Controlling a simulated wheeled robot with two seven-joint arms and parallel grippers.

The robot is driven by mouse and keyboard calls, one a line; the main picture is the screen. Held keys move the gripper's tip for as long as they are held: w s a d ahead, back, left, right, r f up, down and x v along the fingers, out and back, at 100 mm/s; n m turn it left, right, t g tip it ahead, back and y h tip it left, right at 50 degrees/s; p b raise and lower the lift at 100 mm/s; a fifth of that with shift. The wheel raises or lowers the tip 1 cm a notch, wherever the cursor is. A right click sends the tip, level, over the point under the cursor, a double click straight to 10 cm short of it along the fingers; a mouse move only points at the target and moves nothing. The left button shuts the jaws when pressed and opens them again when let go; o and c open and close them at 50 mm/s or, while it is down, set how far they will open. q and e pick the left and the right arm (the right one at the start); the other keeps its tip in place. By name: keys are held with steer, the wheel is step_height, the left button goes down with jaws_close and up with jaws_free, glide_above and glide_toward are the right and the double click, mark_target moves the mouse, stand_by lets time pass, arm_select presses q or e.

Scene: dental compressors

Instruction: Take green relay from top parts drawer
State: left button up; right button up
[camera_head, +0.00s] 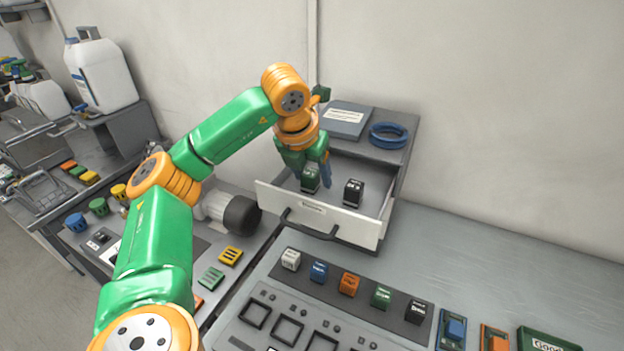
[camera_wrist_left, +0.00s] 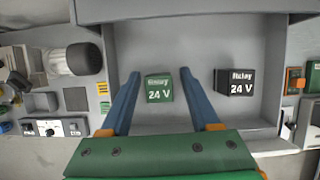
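The top parts drawer (camera_head: 320,220) is pulled open at the front of the grey cabinet. The green relay (camera_wrist_left: 159,88), marked "Relay 24 V", lies in it; in the head view the relay (camera_head: 310,180) is partly covered by my left gripper. My left gripper (camera_head: 322,178) points down into the drawer. In the left wrist view its two blue fingers (camera_wrist_left: 159,78) are spread, one on each side of the green relay, with gaps to both sides. A black relay (camera_head: 353,193) sits to the right in the same drawer, also in the left wrist view (camera_wrist_left: 234,82). My right gripper is not seen.
A blue ring (camera_head: 389,135) and a grey booklet (camera_head: 346,121) lie on the cabinet top. A row of coloured relays, including an orange one (camera_head: 349,284), stands on the bench in front. The wall is close behind the cabinet.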

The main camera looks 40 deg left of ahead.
arm_select(q)
steer(key=shift+s+r, duration=0.15)
steer(key=shift+s, duration=0.15)
steer(key=c, duration=0.7)
jaws_close()
steer(key=shift+w, duration=0.15)
